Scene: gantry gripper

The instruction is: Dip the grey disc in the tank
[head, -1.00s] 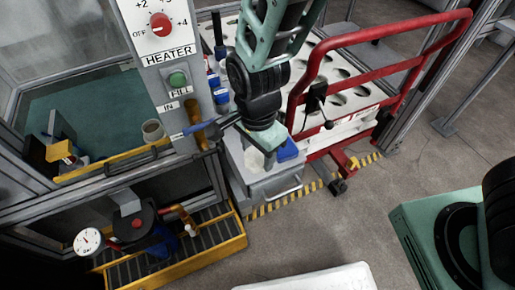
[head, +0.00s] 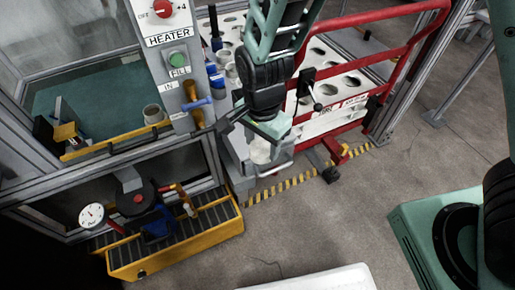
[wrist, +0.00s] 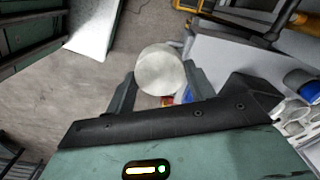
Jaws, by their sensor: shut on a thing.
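My gripper (head: 258,138) is shut on the grey disc (wrist: 160,70), a pale round piece held between the two fingertips in the wrist view. The disc also shows in the head view (head: 261,153), below the fingers. It is in front of or above a light grey box with a handle (head: 276,171), beside the control post; I cannot tell the gap. No thing is labelled as the tank. A glass-walled enclosure with a teal surface inside (head: 105,105) stands at the left; I cannot tell whether this or the box is the tank.
A control post (head: 165,62) marked HEATER, FILL and IN stands left of my gripper, with a blue-handled valve (head: 197,104). A red rail (head: 400,50) and a white rack with holes (head: 345,75) are behind. A yellow-edged grate (head: 180,240) is front left.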

